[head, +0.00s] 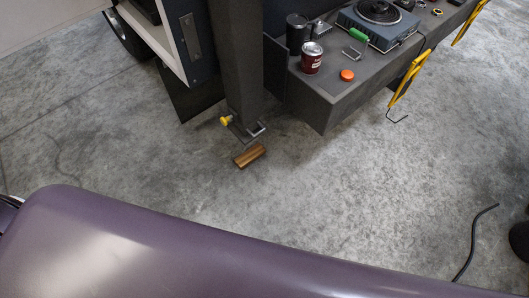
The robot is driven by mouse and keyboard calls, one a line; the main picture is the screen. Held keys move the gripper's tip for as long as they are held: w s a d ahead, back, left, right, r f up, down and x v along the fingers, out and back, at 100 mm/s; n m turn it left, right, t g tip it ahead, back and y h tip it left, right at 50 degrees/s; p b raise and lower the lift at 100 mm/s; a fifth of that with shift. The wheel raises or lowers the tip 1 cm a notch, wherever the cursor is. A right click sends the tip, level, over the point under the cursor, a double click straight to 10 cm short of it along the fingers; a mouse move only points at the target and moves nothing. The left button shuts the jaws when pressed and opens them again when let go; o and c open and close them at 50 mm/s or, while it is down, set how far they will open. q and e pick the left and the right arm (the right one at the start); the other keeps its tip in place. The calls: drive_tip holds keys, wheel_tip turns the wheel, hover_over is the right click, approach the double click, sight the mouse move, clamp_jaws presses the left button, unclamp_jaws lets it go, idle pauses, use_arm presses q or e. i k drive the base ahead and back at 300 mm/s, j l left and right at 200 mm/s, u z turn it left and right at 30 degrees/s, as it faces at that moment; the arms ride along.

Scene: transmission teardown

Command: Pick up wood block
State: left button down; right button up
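The wood block (249,156) is a small brown bar. It lies on the concrete floor near the foot of a dark post, at a slant, just in front of the post's metal base. Nothing touches it from my side. Neither of my grippers is in the head view.
A large purple rounded surface (200,250) fills the lower left foreground. A dark post (238,70) with a yellow knob (226,120) stands behind the block. A grey bench (335,97) holds a red can (312,58) and an orange cap (347,75). Open floor (370,190) lies right.

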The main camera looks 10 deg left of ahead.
sight(256, 151)
drive_tip(key=i+j+z, duration=0.1)
drive_tip(key=j+z, duration=0.25)
drive_tip(key=j, duration=0.85)
drive_tip(key=j+z, duration=0.35)
drive_tip(key=j, duration=0.9)
